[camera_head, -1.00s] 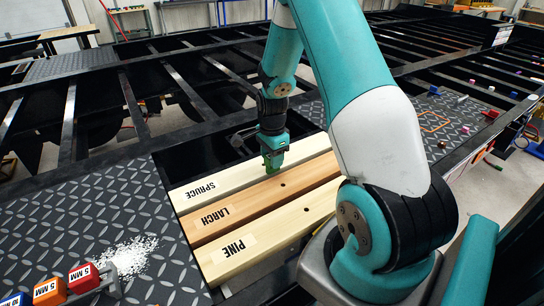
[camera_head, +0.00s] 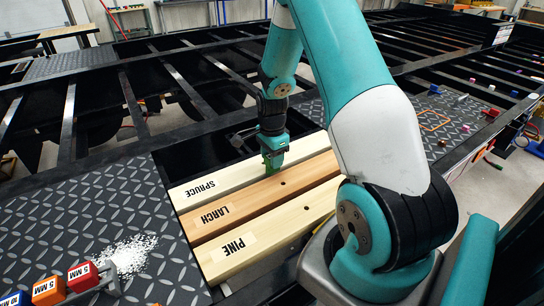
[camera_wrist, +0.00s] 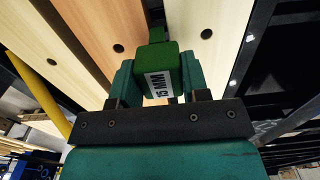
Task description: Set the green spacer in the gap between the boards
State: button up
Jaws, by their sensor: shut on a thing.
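The boards lie side by side: the pale spruce board (camera_head: 232,181), the orange larch board (camera_head: 252,196) and the pale pine board (camera_head: 280,227). My gripper (camera_head: 273,158) is over the seam between spruce and larch. In the wrist view, my gripper (camera_wrist: 160,75) is shut on the green spacer (camera_wrist: 157,60), which bears a "15 MM" label. The spacer's narrow far end points at the line between the larch board (camera_wrist: 105,30) and the spruce board (camera_wrist: 195,55). I cannot tell how deep its tip sits.
Red and orange blocks (camera_head: 83,276) marked "5 MM" stand in a holder at the lower left, beside a blue one. White granules (camera_head: 132,254) lie on the dark tread plate (camera_head: 90,215). Black frame beams with open bays surround the boards.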

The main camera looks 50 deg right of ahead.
jog(key=shift+f+b, duration=1.05)
jog(key=shift+f, duration=0.6)
jog(key=o, duration=1)
jog(key=shift+r, duration=0.1)
notch_tip(320, 180, up, 17)
jog(key=shift+r+b, duration=0.2)
jog(key=shift+b, duration=0.55)
